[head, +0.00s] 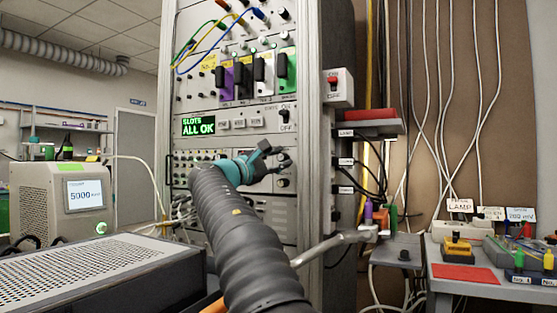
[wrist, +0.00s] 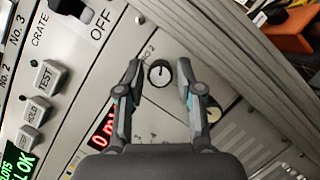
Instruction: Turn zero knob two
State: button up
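I cannot tell how far the fingertips are from the panel. In the head view my gripper (head: 274,154) is at the right part of the rack panel, and it hides much of the area around the knob.
A red display (wrist: 103,136) is partly hidden by my gripper's left finger. Another knob (wrist: 213,112) shows behind the right finger. TEST (wrist: 47,77) and HOLD buttons and a green "ALL OK" display (head: 198,126) are nearby. The rack's metal post (head: 309,130) stands right of the panel.

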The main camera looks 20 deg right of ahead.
jog(key=shift+a, duration=0.1)
jog(key=v, duration=1.2)
